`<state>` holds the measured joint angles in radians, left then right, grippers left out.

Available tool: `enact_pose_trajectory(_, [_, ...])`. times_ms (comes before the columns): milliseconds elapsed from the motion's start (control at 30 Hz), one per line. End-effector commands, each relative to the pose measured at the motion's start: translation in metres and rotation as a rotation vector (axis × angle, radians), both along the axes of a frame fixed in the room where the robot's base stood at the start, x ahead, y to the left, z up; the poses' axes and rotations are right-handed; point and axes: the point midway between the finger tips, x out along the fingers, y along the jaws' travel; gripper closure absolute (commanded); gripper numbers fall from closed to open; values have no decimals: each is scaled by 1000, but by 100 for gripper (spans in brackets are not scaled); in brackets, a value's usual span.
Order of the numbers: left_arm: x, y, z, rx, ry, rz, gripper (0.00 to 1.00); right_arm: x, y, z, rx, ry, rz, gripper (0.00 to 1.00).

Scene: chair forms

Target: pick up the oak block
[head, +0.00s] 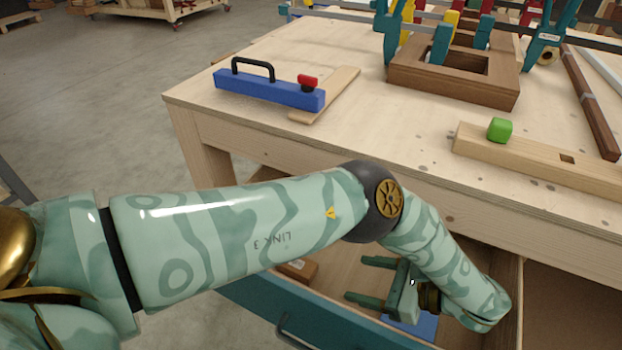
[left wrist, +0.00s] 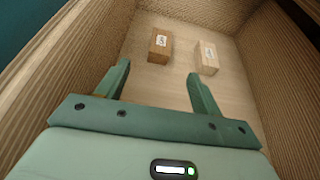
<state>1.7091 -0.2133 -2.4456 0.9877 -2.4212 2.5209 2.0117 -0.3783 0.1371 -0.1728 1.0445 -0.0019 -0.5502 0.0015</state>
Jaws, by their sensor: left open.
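My left gripper (head: 356,280) is inside the open drawer below the workbench top, its fingers pointing left in the head view. In the left wrist view the gripper (left wrist: 159,70) is open, with nothing between its fingers. Two labelled blocks lie on the drawer floor beyond the fingertips: a brown one (left wrist: 160,45) and a paler one (left wrist: 207,57) to its right. Their labels are too small to read, so I cannot tell for certain which is oak. A brown block (head: 297,270) also shows in the head view. My right gripper is not in view.
The drawer has a teal front (head: 255,297) and ribbed walls (left wrist: 80,55) close around the gripper. The bench top (head: 365,130) overhangs it. On top are a blue tool (head: 270,90), a clamped wooden frame (head: 415,83) and a green block (head: 499,129) on a beam.

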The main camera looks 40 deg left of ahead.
Motion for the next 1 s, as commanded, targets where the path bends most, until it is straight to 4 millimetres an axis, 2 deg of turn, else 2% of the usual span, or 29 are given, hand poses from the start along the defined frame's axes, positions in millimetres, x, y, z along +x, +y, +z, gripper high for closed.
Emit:
enact_pose_trajectory(33, [0,0,-15,0,14,0,34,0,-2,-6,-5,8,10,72])
enact_pose_trajectory(167, [-3,10,-26,1,23,2,34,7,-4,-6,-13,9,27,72])
enact_pose_trajectory(367, [-13,52,-42,-1,24,4,34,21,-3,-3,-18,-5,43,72])
enact_pose_trajectory(500, [-20,80,-55,-1,24,4,34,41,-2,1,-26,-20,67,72])
enact_pose_trajectory(600, [-23,93,-60,0,22,3,34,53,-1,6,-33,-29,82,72])
enact_pose_trajectory(833, [-26,106,-65,-1,20,2,34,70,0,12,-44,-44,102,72])
enact_pose_trajectory(1000, [-30,123,-73,0,22,3,34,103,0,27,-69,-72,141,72])
